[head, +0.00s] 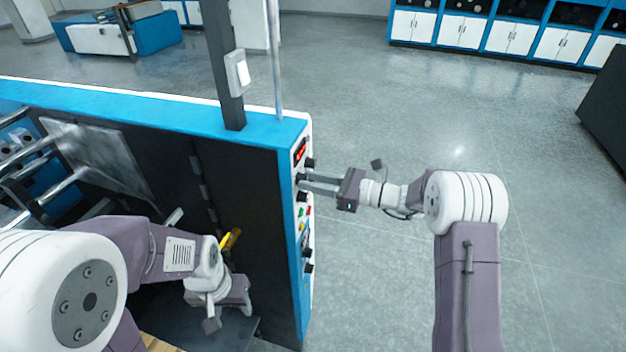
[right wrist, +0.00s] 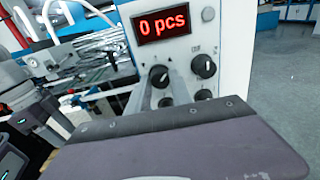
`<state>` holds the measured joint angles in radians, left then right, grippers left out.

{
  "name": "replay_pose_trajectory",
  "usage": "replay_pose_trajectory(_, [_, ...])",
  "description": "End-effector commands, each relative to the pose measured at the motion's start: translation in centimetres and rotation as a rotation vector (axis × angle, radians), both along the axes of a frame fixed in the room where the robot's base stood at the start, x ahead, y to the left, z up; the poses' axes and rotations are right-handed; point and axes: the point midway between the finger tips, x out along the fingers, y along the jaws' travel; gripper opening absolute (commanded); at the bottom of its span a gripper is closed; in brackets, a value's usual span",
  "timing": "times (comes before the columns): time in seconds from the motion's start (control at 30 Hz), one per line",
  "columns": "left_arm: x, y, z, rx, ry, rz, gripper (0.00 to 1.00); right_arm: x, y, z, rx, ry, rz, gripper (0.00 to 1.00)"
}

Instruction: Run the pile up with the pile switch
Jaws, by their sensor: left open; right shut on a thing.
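The control panel (head: 303,215) is on the white right end of the blue machine. My right gripper (head: 303,183) reaches it from the right, with its fingers at the upper part of the panel. In the right wrist view the fingers are shut on a black rotary knob (right wrist: 159,75) below the red display (right wrist: 160,25), which reads "0 pcs". I cannot read a label naming this knob as the pile switch. My left gripper (head: 228,305) is open, low inside the machine's dark bay. A pale wood-coloured surface (head: 160,343) shows partly at the bottom; I cannot tell if it is the pile.
A second black knob (right wrist: 203,66) sits right of the held one. A dark post with a white switch box (head: 237,72) rises from the machine's top. A yellow part (head: 231,238) is near my left gripper. Open grey floor (head: 400,270) lies to the right.

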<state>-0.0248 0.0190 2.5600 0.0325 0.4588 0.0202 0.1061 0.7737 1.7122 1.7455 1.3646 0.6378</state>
Motion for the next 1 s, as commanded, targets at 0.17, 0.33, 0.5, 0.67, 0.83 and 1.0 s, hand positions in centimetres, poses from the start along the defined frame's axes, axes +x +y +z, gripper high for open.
replay_pose_trajectory(0.17, [0.0, 0.0, 0.21, 0.0, 0.0, 0.0, 0.52, 0.21, -0.06, 0.71, 0.016, 0.008, -0.004, 0.0])
replay_pose_trajectory(0.33, [0.0, 0.0, 0.2, 0.0, 0.0, 0.0, 0.52, 0.22, -0.06, 0.67, 0.017, 0.011, -0.004, 0.0])
replay_pose_trajectory(0.5, [0.0, 0.0, 0.2, 0.0, 0.0, 0.0, 0.52, 0.21, -0.07, 0.65, 0.017, 0.011, -0.004, 0.0])
replay_pose_trajectory(0.67, [0.0, 0.0, 0.19, 0.0, 0.0, 0.0, 0.52, 0.18, -0.06, 0.52, 0.014, 0.012, -0.004, 0.48])
replay_pose_trajectory(0.83, [0.0, 0.0, 0.16, 0.0, 0.0, 0.0, 0.52, 0.13, -0.05, 0.3, 0.012, 0.017, -0.003, 0.48])
replay_pose_trajectory(1.0, [0.01, 0.0, -0.64, 0.0, 0.0, 0.0, 0.52, -0.11, -0.82, -0.06, 0.011, 0.017, -0.005, 0.48])
